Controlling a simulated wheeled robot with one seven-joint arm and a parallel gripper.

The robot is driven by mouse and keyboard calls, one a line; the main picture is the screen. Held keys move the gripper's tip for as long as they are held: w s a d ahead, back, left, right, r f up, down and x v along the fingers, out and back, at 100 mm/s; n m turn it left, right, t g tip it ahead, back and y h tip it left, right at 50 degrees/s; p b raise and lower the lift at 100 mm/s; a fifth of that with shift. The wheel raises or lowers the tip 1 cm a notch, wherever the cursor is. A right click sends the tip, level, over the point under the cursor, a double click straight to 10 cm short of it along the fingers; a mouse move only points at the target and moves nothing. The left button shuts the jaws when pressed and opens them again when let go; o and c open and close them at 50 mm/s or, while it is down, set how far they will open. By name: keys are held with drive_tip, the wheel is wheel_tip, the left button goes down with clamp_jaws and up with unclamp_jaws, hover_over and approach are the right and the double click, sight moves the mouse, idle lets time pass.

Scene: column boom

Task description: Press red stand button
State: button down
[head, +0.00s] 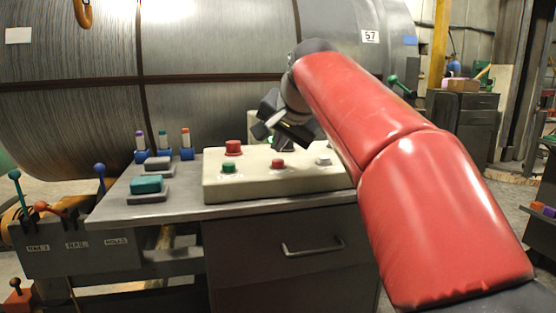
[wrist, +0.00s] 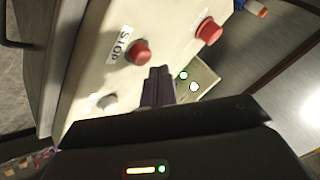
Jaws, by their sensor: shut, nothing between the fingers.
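A cream control box (head: 215,190) stands on the metal bench. It carries a small red button (head: 278,163), a green button (head: 229,168), a pale button (head: 324,160) and a larger red mushroom button (head: 233,147) at its back left. In the wrist view, the small red button (wrist: 140,52) sits beside a STOP label (wrist: 119,45), with the large red button (wrist: 209,30) further right. My gripper (head: 275,141) is shut and empty, above the back part of the box. Its fingertips (wrist: 158,78) are apart from both red buttons in the picture; contact with the box is unclear.
A second panel (wrist: 193,82) with green and white round buttons shows behind the box. Levers (head: 16,180) stand further left.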

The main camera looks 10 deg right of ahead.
sight(280, 169)
drive_tip(key=shift+f, duration=0.15)
idle(0.3)
drive_tip(key=shift+f, duration=0.3)
drive_tip(key=shift+f+b, duration=0.55)
drive_tip(key=shift+b, duration=0.05)
idle(0.7)
drive_tip(key=shift+r, duration=0.15)
drive_tip(key=shift+r+p, duration=0.85)
drive_tip(key=shift+p, duration=0.1)
wheel_tip(280, 169, up, 5)
drive_tip(key=p, duration=0.4)
drive_tip(key=shift+p, duration=0.4)
drive_tip(key=shift+s+f, duration=0.1)
